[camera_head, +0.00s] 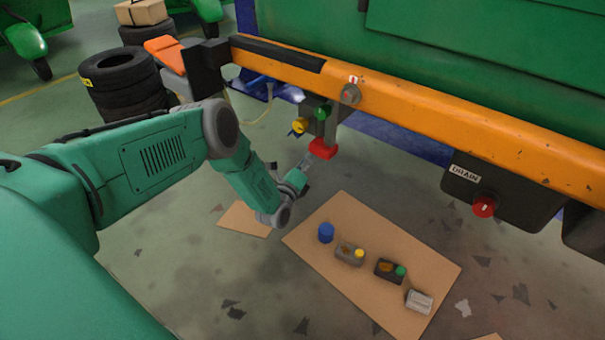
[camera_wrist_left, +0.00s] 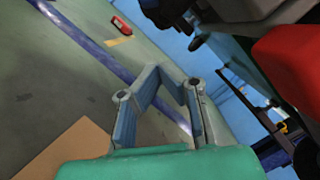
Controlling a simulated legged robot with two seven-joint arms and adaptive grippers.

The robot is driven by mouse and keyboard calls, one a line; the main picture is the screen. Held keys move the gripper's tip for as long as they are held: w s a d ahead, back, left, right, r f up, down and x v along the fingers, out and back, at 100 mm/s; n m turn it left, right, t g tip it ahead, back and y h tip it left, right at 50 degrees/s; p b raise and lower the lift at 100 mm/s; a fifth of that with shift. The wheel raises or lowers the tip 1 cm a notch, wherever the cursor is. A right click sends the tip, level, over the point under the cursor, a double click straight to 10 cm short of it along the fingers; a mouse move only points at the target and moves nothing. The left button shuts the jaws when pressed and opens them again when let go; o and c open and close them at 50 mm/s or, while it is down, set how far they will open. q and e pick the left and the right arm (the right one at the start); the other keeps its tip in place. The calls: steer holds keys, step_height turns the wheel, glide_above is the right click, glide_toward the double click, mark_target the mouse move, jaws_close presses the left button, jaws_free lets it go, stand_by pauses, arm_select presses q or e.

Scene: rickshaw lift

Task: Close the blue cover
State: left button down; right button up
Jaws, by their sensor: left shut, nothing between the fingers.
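My left gripper (camera_head: 306,162) reaches in under the orange beam, its fingertips close beside a red block (camera_head: 322,149) hanging below the beam. It also shows in the left wrist view (camera_wrist_left: 165,70), where its fingers come together with nothing between them. I cannot tell whether it touches the red block. A small blue cylinder (camera_head: 326,233) stands on the cardboard sheet, below and right of the gripper. A yellow round cap (camera_head: 299,125) and a green knob (camera_head: 322,113) sit above the red block. Which part is the blue cover is not clear. My right gripper does not show.
The orange beam (camera_head: 440,105) crosses above the work area. Cardboard (camera_head: 380,290) on the floor holds several small parts. A black box with a red knob (camera_head: 484,206) hangs at right. Tires (camera_head: 122,75) are stacked at the back left.

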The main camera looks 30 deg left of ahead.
arm_select(q)
steer(key=w+a+r, duration=0.1)
steer(key=w+a+r+b, duration=0.1)
steer(key=a, duration=0.1)
steer(key=shift+w+a+r, duration=0.3)
steer(key=shift+w+r, duration=0.05)
steer(key=shift+d+r, duration=0.1)
